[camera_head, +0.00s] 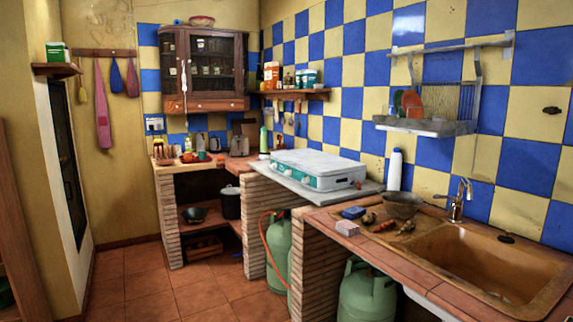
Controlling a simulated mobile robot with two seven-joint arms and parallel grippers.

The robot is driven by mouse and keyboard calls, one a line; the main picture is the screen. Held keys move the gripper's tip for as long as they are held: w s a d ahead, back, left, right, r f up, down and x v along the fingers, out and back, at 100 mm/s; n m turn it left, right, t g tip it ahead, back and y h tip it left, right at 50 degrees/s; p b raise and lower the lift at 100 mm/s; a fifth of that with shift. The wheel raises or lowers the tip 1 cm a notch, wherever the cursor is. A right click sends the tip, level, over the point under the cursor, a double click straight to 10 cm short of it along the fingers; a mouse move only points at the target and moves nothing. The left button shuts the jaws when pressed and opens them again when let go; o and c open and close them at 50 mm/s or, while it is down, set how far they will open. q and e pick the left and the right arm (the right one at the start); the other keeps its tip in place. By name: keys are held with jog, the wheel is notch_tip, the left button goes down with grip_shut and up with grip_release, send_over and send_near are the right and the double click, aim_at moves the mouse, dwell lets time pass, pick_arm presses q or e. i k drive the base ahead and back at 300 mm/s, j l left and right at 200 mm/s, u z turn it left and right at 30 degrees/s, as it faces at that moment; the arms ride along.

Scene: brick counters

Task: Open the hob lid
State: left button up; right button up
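The hob (322,183) is a white and teal unit with knobs along its front, standing on a grey slab (292,188) between the brick counters. Its pale lid (312,162) lies flat and closed over the top, so the burners are hidden. Neither of my grippers is in the head view.
A white bottle (394,170) stands right of the hob, by the tiled wall. A dark bowl (402,204), a blue sponge and small items lie on the counter beside the sink (490,262). Green gas bottles (279,248) stand below. The tiled floor (170,290) at front left is clear.

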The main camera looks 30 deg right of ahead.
aim_at(318, 163)
jog(key=i+l, duration=0.2)
jog(key=i, duration=0.25)
jog(key=i+l, duration=0.25)
jog(key=i, duration=0.25)
jog(key=i+l, duration=0.2)
jog(key=i, duration=0.25)
jog(key=i+l+z, duration=0.1)
jog(key=i, duration=0.35)
jog(key=i+l, duration=0.3)
jog(key=i, duration=0.15)
